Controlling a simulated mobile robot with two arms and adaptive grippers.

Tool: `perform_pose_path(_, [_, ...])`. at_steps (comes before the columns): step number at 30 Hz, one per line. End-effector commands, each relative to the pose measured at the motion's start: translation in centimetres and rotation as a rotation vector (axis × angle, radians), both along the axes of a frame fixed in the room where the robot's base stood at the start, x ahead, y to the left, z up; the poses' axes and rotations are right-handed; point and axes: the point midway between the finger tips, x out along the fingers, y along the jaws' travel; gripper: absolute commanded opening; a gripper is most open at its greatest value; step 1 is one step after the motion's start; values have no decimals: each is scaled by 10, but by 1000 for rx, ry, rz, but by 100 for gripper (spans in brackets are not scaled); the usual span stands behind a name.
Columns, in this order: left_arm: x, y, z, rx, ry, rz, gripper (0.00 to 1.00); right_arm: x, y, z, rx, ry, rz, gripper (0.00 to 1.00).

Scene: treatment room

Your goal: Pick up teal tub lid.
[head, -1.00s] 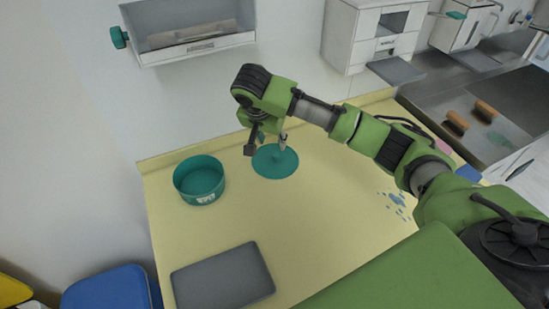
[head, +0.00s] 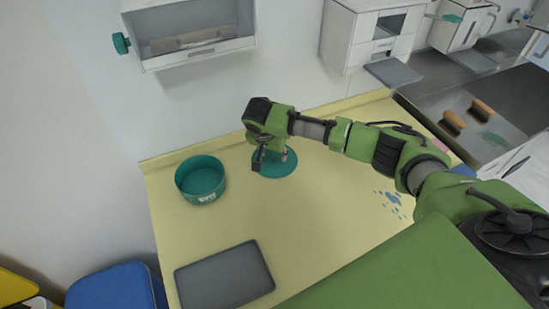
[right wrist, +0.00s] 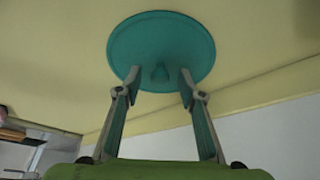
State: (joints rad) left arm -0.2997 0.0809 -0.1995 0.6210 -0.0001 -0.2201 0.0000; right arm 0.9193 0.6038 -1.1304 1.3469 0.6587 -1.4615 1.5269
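The teal tub lid (head: 284,170) is a round disc lying flat on the yellow counter. In the right wrist view the lid (right wrist: 160,35) shows a small knob at its middle. My right gripper (head: 271,161) is directly above the lid. In the right wrist view the right gripper (right wrist: 159,80) is open, with one finger on each side of the knob; I cannot tell whether the fingertips touch the lid. The teal tub (head: 201,182) stands open to the left of the lid. My left gripper is not in view.
A grey tray (head: 224,277) lies near the counter's front. Blue spots (head: 391,200) mark the counter (head: 310,220) at right. A wall-mounted box (head: 190,48) hangs behind the tub. The middle of the counter is clear.

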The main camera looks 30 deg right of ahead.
Motion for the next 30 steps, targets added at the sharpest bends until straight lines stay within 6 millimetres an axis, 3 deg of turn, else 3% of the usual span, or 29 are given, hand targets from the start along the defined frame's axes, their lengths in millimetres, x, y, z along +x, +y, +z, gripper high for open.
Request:
perform_pose_path(2, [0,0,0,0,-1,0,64,0,0,0,0,0,0,31])
perform_pose_path(6, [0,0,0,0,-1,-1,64,0,0,0,0,0,0,0])
perform_pose_path(20, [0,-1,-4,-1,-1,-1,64,0,0,4,0,0,-1,0])
perform_pose_path(26, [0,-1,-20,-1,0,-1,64,1,1,27,4,-4,0,0])
perform_pose_path(30, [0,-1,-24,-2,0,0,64,-14,17,54,3,-4,4,0])
